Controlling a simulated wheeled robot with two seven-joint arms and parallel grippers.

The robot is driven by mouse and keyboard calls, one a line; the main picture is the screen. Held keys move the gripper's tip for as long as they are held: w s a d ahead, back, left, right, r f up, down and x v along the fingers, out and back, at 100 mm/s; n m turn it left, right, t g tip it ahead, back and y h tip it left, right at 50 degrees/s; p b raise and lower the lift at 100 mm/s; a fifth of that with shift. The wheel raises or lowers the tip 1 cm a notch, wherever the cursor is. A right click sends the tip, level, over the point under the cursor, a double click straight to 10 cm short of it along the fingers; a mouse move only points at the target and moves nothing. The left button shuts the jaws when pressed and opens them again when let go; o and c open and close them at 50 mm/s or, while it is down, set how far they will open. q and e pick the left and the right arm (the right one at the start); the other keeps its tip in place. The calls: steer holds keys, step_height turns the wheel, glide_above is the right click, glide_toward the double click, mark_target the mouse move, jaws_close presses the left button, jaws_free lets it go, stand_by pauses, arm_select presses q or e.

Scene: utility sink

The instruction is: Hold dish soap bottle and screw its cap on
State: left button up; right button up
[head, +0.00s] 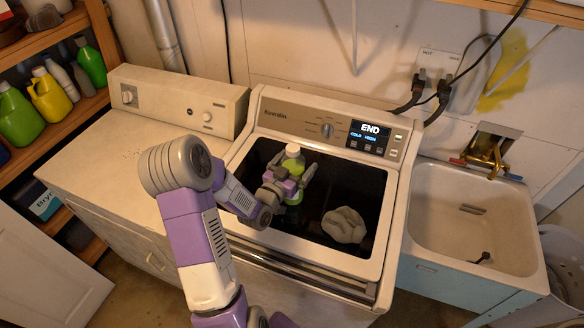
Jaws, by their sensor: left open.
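A green dish soap bottle (293,163) stands upright on the dark top of the washer. A pale top end shows on it; I cannot tell whether this is a separate cap or how it sits. My left gripper (287,183) is open at the bottle, with its fingers around the bottle's upper body. I cannot tell whether the fingers touch it. The gripper hides the bottle's middle, and some green shows below it. No loose cap is clearly visible. My right gripper is not in view.
A crumpled grey cloth (344,224) lies right of the bottle on the washer (391,245). A white dryer (90,150) stands left, and a utility sink (425,215) with a brass faucet (490,150) stands right. Shelves with several bottles (50,97) are at far left.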

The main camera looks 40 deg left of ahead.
arm_select(q)
steer(key=shift+r, duration=0.25)
steer(key=s+d+p, duration=0.1)
steer(key=s+p, duration=0.7)
steer(key=s, duration=0.4)
steer(key=shift+d, duration=0.3)
steer(key=shift+f, duration=0.1)
